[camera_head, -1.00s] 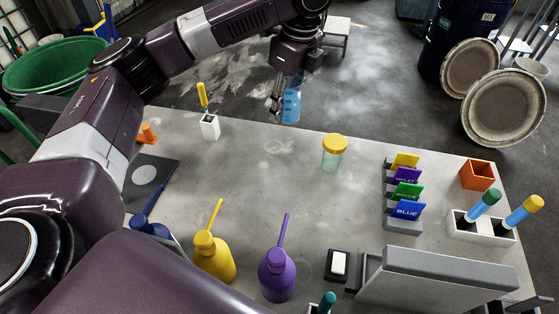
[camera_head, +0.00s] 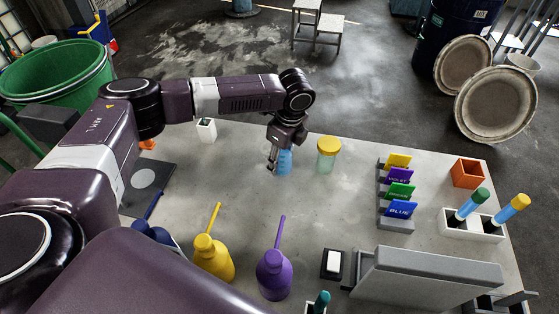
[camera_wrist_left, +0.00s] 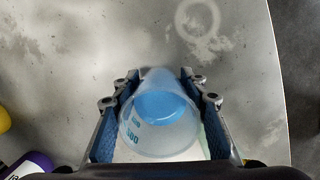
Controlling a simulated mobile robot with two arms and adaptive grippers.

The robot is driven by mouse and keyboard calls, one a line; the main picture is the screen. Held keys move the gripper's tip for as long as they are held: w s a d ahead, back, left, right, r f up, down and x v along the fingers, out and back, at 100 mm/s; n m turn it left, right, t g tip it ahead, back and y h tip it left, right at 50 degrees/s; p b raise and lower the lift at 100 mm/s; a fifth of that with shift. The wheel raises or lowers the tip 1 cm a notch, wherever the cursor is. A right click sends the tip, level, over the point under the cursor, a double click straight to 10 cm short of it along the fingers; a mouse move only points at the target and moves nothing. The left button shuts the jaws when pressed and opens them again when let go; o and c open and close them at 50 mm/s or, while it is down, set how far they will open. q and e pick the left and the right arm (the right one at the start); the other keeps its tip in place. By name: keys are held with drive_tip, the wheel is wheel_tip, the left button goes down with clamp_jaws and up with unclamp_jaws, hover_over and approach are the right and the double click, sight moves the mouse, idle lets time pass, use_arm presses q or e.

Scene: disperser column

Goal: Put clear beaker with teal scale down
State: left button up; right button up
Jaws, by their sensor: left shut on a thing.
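My left gripper (camera_head: 279,160) is shut on the clear beaker (camera_head: 285,163), which holds blue liquid. The beaker is upright or nearly so over the grey table, left of the yellow-lidded jar; I cannot tell whether its base touches the tabletop. In the left wrist view, the beaker (camera_wrist_left: 160,130) sits between the two blue-padded fingers (camera_wrist_left: 160,125), with teal scale marks on its wall. My right gripper is not in view.
The yellow-lidded jar (camera_head: 327,155) stands close on the beaker's right. Yellow (camera_head: 212,256) and purple (camera_head: 274,272) bottles stand nearer. A colour-label rack (camera_head: 396,225) is farther right. The table's middle (camera_head: 305,205) is clear.

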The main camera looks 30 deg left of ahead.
use_arm(q)
drive_tip(key=shift+f, duration=0.55)
drive_tip(key=o, duration=1.2)
drive_tip(key=shift+f, duration=0.15)
